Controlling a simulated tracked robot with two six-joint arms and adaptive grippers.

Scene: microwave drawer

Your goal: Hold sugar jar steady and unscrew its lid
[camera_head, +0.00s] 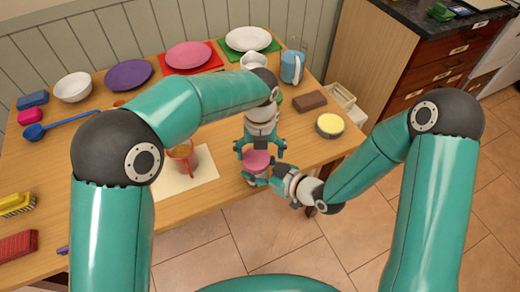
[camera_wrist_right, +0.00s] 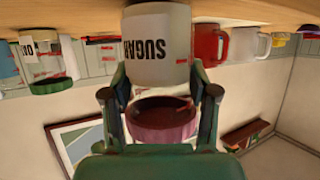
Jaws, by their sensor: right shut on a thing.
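The sugar jar (camera_wrist_right: 155,50) is pale with a black SUGAR label. It has a pink lid (camera_head: 256,160), also seen in the right wrist view (camera_wrist_right: 162,120). In the head view the jar is at the table's front edge, mostly hidden by my grippers. My right gripper (camera_head: 263,180) reaches in from the right and is shut on the jar body below the lid. Its fingers flank the jar in the right wrist view. My left gripper (camera_head: 260,150) points down from above, its fingers spread on either side just above the lid. Whether it touches the lid is unclear.
A red mug (camera_head: 182,158) stands on a white sheet (camera_head: 175,187) left of the jar. A yellow-topped round tin (camera_head: 330,125) and a brown block (camera_head: 310,100) lie to the right. A jug (camera_head: 292,67), plates and a bowl (camera_head: 73,87) stand farther back.

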